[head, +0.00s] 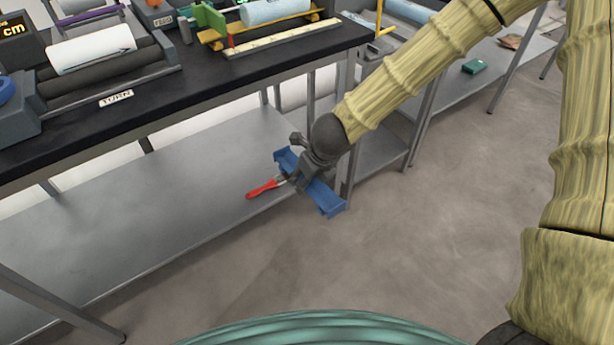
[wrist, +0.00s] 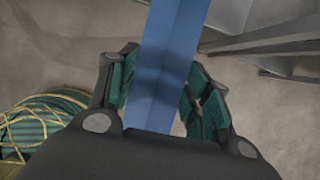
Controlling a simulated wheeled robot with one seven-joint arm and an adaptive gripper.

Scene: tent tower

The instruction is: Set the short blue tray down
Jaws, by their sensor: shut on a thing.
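The short blue tray (head: 328,202) is in my gripper (head: 306,180), near the front edge of the lower grey shelf (head: 160,210) in the head view. It slants from upper left to lower right, and its right end reaches past the shelf edge over the floor. I cannot tell whether it touches the shelf. In the wrist view the blue tray (wrist: 178,35) runs between the two green-padded fingers of my gripper (wrist: 162,88), which are shut on it. My gripper hides its middle in the head view.
A red-handled tool (head: 262,189) lies beside the tray's left part. A table leg (head: 349,135) stands close to the tray. The black worktop (head: 215,75) above holds rollers and devices. The left of the lower shelf is bare. A green box (head: 474,67) sits on a farther shelf.

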